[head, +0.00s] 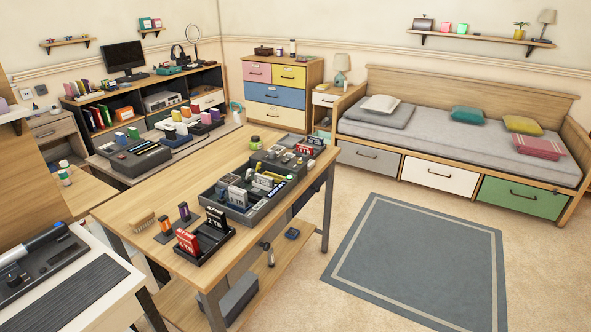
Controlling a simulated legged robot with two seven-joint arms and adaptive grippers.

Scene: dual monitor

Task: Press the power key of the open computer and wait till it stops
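A dark grey open case (221,198) with upright cards and blocks in it lies on the wooden table in the middle. It may be the open computer, but I cannot tell for sure. No power key can be made out at this size. A black monitor (122,57) stands on the shelf unit at the back left; its screen is dark. Neither of my grippers is in view.
A white desk (110,302) is at front left. A bed (440,131) stands at the back right. The rug (420,265) is clear.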

